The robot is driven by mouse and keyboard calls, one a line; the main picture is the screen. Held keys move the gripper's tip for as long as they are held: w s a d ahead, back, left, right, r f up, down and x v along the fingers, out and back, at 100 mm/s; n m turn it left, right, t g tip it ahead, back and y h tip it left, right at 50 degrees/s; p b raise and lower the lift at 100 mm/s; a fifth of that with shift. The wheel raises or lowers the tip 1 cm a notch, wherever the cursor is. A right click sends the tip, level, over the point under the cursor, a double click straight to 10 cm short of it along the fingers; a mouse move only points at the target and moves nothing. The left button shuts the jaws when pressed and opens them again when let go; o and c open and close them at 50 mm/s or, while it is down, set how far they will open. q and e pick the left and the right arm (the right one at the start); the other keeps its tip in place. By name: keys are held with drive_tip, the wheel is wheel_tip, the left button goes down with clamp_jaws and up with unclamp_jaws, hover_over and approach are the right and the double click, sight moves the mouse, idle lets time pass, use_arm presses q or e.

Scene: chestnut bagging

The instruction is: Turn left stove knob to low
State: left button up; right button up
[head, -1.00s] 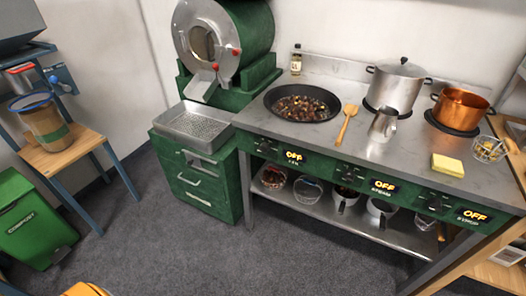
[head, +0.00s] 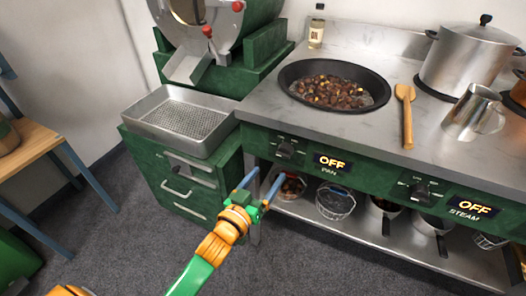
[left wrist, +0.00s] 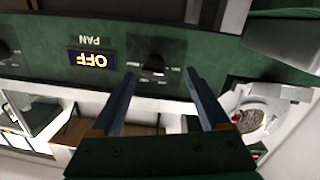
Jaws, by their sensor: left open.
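The left stove knob (head: 287,147) is black and sits on the green front panel, left of a lit display (head: 332,163) reading OFF above the word PAN. My left gripper (head: 262,183) is in front of the stove, below and left of the knob, open and empty. In the left wrist view the knob (left wrist: 154,66) appears upside down, just beyond and between the two open fingers (left wrist: 160,85). The fingers look apart from it. My right gripper is not in view.
A pan of chestnuts (head: 333,87) is on the stovetop above the knob. A second knob (head: 421,190) with a STEAM display reading OFF is to the right. A lower shelf (head: 400,238) holds bowls and baskets. A metal tray (head: 180,120) tops the green drawer cabinet at left.

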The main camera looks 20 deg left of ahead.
sight(281, 156)
use_arm(q)
drive_tip(key=shift+w+d+r, duration=0.15)
drive_tip(key=shift+w+r, duration=0.35)
drive_tip(key=shift+w+d+r, duration=0.15)
drive_tip(key=shift+w+r, duration=0.3)
drive_tip(key=shift+r, duration=0.05)
drive_tip(key=w, duration=0.1)
drive_tip(key=w+d, duration=0.1)
drive_tip(key=w, duration=0.1)
drive_tip(key=shift+w, duration=0.75)
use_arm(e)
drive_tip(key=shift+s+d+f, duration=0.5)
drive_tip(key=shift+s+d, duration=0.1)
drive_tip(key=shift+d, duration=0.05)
use_arm(q)
drive_tip(key=shift+s, duration=0.1)
clamp_jaws()
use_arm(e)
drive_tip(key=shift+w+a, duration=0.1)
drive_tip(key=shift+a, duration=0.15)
